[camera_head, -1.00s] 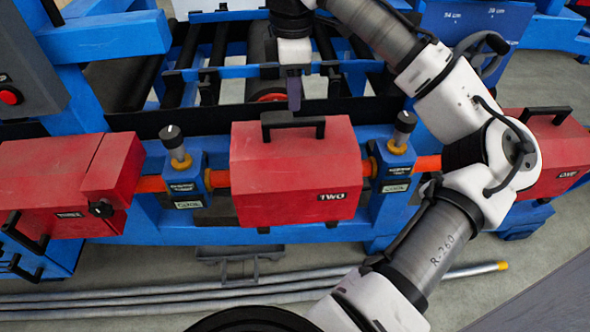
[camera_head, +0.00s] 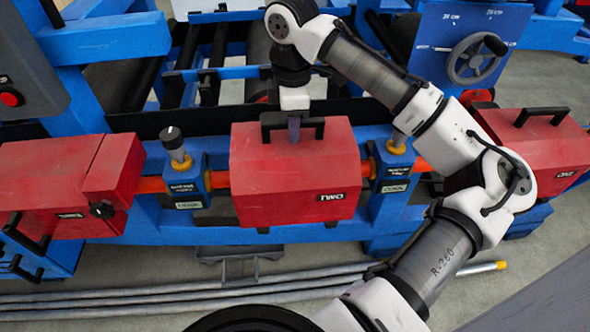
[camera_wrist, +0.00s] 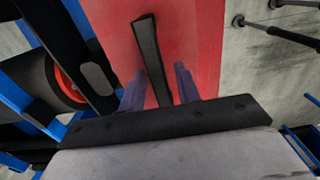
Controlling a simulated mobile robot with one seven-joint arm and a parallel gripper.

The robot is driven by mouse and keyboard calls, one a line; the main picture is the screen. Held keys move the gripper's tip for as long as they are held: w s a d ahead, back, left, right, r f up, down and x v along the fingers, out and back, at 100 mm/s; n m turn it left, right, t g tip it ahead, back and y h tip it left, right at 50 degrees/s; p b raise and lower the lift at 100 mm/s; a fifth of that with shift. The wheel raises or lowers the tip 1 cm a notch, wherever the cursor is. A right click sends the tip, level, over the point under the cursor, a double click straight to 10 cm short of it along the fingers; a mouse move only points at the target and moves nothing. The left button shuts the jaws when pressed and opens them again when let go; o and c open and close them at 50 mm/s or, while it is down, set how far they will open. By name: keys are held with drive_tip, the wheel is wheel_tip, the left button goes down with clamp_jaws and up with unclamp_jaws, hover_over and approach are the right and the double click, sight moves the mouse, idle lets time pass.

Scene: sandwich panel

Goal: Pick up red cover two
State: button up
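Red cover two (camera_head: 290,170) is a red box lid marked TWO, sitting on the blue frame in the middle of the head view, with a black bar handle (camera_head: 312,123) on top. My gripper (camera_head: 294,132) points down at this handle. In the wrist view, the two purple-grey fingers of my gripper (camera_wrist: 158,85) stand apart, with the black handle (camera_wrist: 150,50) running between them over the red cover (camera_wrist: 200,45). The fingers look open around the handle; their exact contact with it cannot be told.
Another red cover (camera_head: 60,185) stands at the left and a third (camera_head: 535,145) at the right, partly behind my arm. Knobbed posts (camera_head: 175,145) flank cover two. Grey pipes (camera_head: 150,298) lie on the floor in front. A handwheel (camera_head: 477,60) is at the upper right.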

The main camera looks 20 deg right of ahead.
clamp_jaws()
drive_tip(key=shift+r, duration=0.1)
idle(1.1)
